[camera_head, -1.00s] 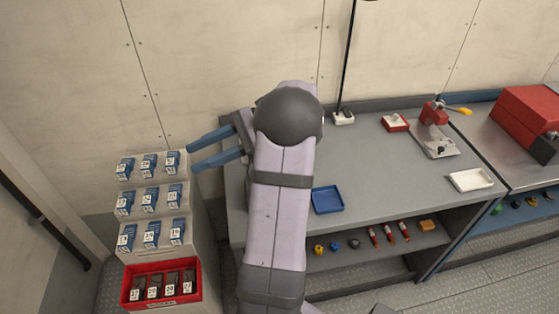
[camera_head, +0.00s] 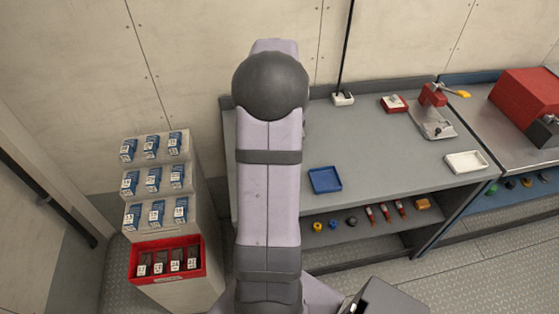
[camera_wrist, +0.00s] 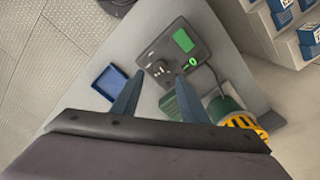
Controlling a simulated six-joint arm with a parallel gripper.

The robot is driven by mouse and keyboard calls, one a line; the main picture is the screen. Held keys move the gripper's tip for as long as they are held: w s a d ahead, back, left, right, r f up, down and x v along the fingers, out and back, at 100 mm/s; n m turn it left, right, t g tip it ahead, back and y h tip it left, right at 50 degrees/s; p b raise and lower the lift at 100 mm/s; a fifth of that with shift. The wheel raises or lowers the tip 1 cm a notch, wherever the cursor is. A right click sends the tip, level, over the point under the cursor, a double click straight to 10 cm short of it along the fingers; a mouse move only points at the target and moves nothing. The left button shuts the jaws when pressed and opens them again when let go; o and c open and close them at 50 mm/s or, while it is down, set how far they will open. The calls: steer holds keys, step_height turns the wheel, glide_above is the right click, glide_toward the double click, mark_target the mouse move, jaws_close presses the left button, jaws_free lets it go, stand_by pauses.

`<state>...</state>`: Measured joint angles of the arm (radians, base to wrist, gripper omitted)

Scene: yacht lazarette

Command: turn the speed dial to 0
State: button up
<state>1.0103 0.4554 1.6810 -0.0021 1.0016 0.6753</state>
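In the wrist view a dark control box lies on the grey bench top, with a round black dial (camera_wrist: 158,69) with light marks around it. A bright green patch (camera_wrist: 183,40) and a small lit green mark (camera_wrist: 192,64) are on the box beside the dial. The dial's exact setting is too small to read. My gripper (camera_wrist: 160,76) is open and empty, its two blue fingers apart and pointing toward the box, with the dial between the tips in the picture. Contact is not visible. In the head view my arm hides the gripper and the box.
A green and yellow object (camera_wrist: 237,116) stands close right of the fingers. A blue tray (camera_head: 325,180) lies on the bench (camera_head: 380,150). Stepped shelves of blue-labelled boxes (camera_head: 153,180) and a red bin (camera_head: 135,262) stand left. A red clamp-like fixture (camera_head: 433,96) stands farther right.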

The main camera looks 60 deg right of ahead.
steer(key=shift+f+p, duration=1)
steer(key=shift+f, duration=2.6)
jaws_close()
